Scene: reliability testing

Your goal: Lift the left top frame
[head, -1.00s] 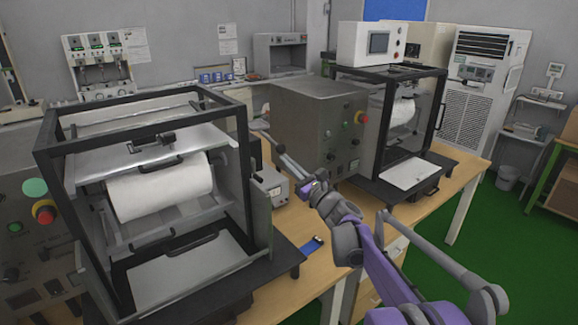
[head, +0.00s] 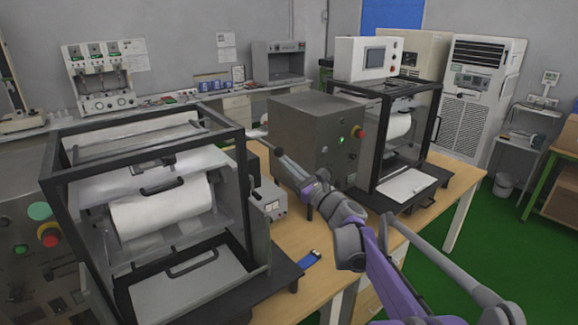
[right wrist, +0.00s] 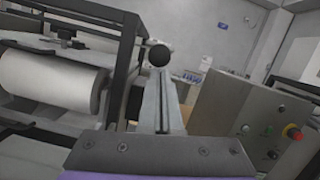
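The left machine has an open black box frame whose top frame (head: 215,138) is level and down on the machine. My right gripper (head: 279,154) is just right of the machine's upper right corner, apart from the frame in the picture. In the right wrist view its long grey fingers (right wrist: 160,90) lie together with a dark round tip, empty; the black frame (right wrist: 98,12) shows to their left. My left gripper is not in view.
A grey control box (head: 305,130) stands right of my gripper, with a second black-framed machine (head: 385,95) beyond it. A small instrument (head: 270,203) and a blue item (head: 310,258) lie on the wooden table (head: 322,277).

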